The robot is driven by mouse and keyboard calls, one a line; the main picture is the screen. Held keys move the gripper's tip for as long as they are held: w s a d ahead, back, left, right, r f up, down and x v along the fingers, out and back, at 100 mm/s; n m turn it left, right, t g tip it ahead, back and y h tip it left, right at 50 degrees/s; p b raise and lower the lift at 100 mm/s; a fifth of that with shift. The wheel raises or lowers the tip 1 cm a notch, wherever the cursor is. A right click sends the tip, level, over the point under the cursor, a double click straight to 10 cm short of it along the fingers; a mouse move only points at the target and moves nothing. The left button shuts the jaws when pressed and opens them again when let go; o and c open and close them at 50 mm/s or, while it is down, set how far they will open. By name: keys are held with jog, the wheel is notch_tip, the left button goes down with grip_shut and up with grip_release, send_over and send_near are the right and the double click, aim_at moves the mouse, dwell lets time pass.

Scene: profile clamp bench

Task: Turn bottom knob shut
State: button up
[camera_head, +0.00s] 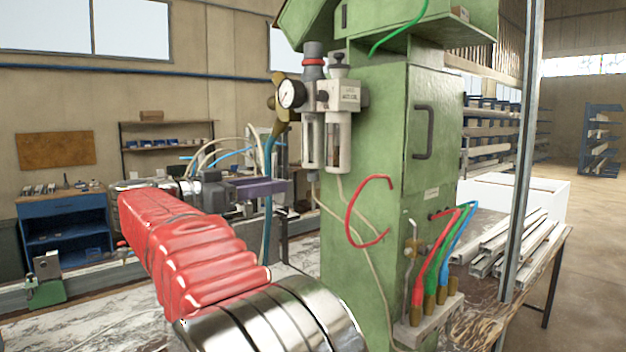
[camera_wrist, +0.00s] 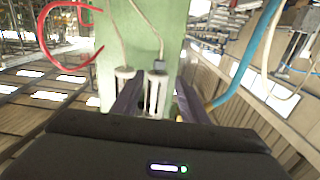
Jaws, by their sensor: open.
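An air filter-regulator unit (camera_head: 326,110) is fixed to the green machine column, with a pressure gauge (camera_head: 291,94), two hanging clear bowls and upright knobs on top, one grey with a red ring (camera_head: 313,62). A small dark knob (camera_head: 322,96) is on its front. Thin tubes leave the bowl bottoms. I cannot tell for sure which part is the bottom knob. My gripper (camera_head: 287,186) is left of the column, slightly below the bowls, its purple fingers pointing right. In the wrist view the open fingers (camera_wrist: 158,90) frame the bowl ends (camera_wrist: 157,76), apparently touching nothing.
A blue hose (camera_head: 268,165) hangs close by my fingers; it also shows in the wrist view (camera_wrist: 245,55). A red hose (camera_head: 352,215) loops from the column (camera_head: 385,150). Metal profiles (camera_head: 510,240) lie on a bench.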

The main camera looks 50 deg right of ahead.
aim_at(309, 179)
jog(key=d, duration=0.4)
jog(key=s+d, duration=0.1)
jog(key=d, duration=0.8)
jog(key=shift+s, duration=0.35)
jog(key=shift+c, duration=0.4)
jog(key=shift+a, duration=0.1)
grip_shut()
